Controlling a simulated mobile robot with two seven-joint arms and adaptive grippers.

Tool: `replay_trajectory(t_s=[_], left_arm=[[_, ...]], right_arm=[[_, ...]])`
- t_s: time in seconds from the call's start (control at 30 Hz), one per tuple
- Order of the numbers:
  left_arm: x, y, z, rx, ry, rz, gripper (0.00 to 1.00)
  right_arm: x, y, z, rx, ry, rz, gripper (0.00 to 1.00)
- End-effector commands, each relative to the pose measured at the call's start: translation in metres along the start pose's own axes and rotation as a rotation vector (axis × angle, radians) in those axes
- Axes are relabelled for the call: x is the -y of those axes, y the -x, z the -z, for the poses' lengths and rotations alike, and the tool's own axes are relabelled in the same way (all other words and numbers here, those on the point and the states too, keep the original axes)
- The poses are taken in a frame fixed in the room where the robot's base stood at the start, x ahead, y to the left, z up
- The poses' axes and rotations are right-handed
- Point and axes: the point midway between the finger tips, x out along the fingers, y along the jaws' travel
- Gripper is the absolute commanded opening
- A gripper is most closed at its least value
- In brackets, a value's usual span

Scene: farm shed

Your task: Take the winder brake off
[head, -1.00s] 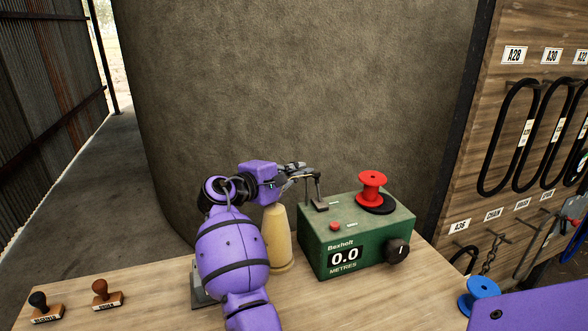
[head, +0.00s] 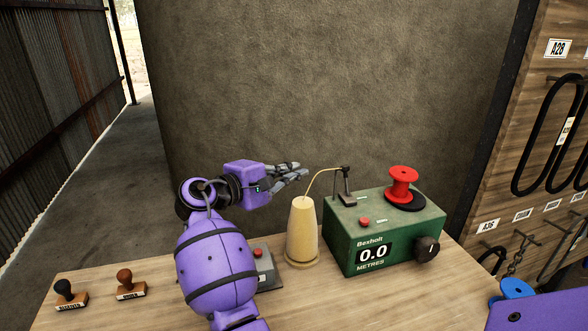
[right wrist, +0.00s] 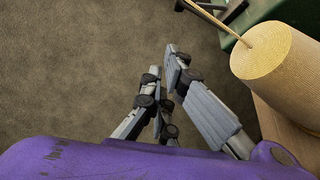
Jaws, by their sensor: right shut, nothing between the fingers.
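The green winder box (head: 385,235) stands on the bench, its display reading 0.0 METRES. It has a black knob (head: 427,249) on its right front, a red button (head: 365,221) on top and a red spool (head: 403,186) on a black disc. I cannot tell which part is the brake. Twine runs from a pale cone (head: 302,235) to a dark guide post (head: 346,185) on the box. My right gripper (head: 300,171) is shut and empty, in the air left of the post. The right wrist view shows its fingers (right wrist: 164,66) beside the cone (right wrist: 275,62). My left gripper is out of view.
A grey device with a red button (head: 257,253) is partly hidden behind my right arm. Two stamps (head: 70,294) (head: 130,285) lie at the bench's left. A hanging board (head: 548,110) stands at right.

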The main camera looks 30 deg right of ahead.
Motion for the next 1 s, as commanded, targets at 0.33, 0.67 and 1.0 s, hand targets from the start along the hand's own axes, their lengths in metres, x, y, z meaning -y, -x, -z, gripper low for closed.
replay_trajectory(t_s=[0.33,0.67,1.0], left_arm=[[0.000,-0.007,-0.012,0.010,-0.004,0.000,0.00],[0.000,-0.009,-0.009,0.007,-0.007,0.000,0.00],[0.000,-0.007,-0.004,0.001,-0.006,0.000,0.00]], right_arm=[[0.009,-0.003,0.009,-0.002,0.001,0.005,0.00],[0.006,-0.005,0.009,-0.001,0.000,0.000,0.00],[0.004,-0.035,0.008,0.003,-0.002,0.000,0.00]])
